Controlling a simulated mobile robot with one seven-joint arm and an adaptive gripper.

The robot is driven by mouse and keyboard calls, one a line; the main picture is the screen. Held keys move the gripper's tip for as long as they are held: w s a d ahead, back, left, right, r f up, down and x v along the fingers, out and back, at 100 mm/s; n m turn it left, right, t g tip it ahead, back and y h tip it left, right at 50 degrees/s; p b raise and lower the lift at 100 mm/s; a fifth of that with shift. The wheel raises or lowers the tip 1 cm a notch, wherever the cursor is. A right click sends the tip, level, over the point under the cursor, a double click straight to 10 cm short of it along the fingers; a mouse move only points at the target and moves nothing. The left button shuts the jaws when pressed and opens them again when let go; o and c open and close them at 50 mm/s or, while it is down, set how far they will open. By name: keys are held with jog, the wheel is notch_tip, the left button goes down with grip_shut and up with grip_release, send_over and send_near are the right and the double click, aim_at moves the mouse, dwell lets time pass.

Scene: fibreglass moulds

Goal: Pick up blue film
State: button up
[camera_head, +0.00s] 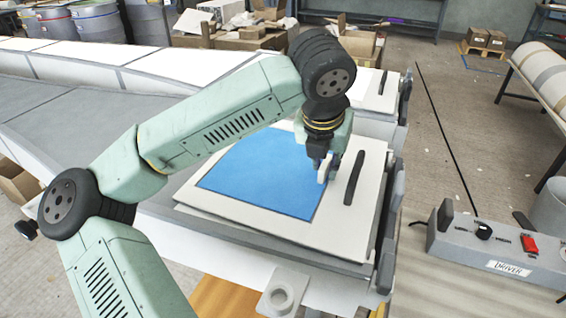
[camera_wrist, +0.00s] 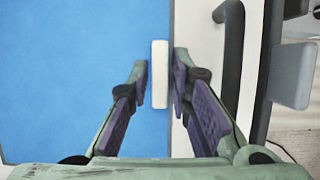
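The blue film (camera_head: 262,176) lies flat on a white panel and fills the left of the wrist view (camera_wrist: 70,80). A small white tab (camera_wrist: 159,74) stands at the film's right edge. My gripper (camera_head: 325,168) is over that edge, pointing down. In the wrist view my gripper (camera_wrist: 161,80) is open, its purple-padded fingers on either side of the tab with a narrow gap to each side. I cannot tell how far the fingertips reach down beside the tab.
The white panel (camera_head: 335,232) carries a black handle (camera_head: 354,178) just right of my gripper. A grey control box (camera_head: 490,252) with a red switch is at the right. A similar panel (camera_head: 370,95) lies behind. Cardboard boxes (camera_head: 245,38) are at the back.

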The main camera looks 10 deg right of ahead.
grip_shut()
jog(key=shift+r, duration=0.15)
